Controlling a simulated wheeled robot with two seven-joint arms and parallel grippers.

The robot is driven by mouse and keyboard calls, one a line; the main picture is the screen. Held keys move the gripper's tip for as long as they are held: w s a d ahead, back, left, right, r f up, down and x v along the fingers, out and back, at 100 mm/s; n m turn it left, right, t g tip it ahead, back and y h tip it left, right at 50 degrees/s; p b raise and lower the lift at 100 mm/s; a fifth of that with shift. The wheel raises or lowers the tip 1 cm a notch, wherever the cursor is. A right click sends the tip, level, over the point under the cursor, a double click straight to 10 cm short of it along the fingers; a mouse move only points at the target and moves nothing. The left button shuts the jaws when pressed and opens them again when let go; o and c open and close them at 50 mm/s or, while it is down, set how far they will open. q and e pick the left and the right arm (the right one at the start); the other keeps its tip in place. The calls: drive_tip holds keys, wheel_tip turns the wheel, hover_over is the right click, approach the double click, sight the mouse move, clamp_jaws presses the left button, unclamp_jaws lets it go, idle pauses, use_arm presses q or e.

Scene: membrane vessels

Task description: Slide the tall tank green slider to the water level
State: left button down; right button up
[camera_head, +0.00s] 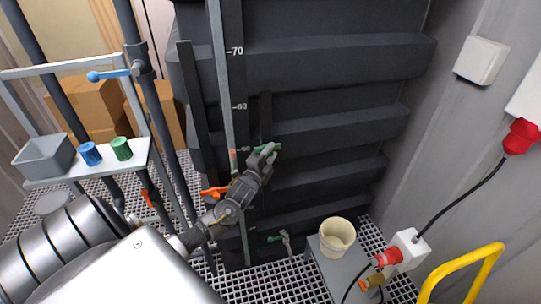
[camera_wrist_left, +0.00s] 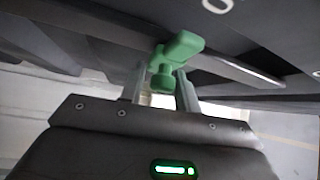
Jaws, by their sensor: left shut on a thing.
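The tall dark grey ribbed tank (camera_head: 320,115) fills the middle of the head view. A pale upright strip with scale marks 70, 60 and a partly covered 50 runs down its front. The green slider (camera_head: 272,147) is at about the 50 mark, right of the strip. My left gripper (camera_head: 264,157) is shut on it. In the left wrist view the green slider (camera_wrist_left: 178,55) sits between the two fingers (camera_wrist_left: 160,88). A small reddish mark (camera_head: 233,156) shows on the strip near the same height; I cannot tell the water level for certain. My right gripper is not in view.
An orange handle (camera_head: 214,192) is left of the gripper. A shelf (camera_head: 130,158) with a grey bin and blue and green cups stands left. A cream bucket (camera_head: 337,235), cables and a yellow rail (camera_head: 462,268) are at the lower right. A green-handled tap (camera_head: 283,238) is low.

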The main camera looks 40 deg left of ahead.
use_arm(q)
drive_tip(key=shift+r, duration=0.25)
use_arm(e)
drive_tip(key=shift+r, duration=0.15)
use_arm(q)
drive_tip(key=c, duration=1.3)
unclamp_jaws()
drive_tip(key=shift+o, duration=0.6)
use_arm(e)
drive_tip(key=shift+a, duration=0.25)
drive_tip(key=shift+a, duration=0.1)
use_arm(q)
drive_tip(key=shift+s+f, duration=0.1)
drive_tip(key=shift+s+f, duration=0.15)
drive_tip(key=shift+s, duration=0.1)
drive_tip(key=b+v, duration=0.2)
drive_tip(key=v, duration=0.8)
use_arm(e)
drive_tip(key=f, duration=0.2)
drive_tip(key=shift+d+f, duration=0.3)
use_arm(q)
drive_tip(key=shift+s, duration=0.1)
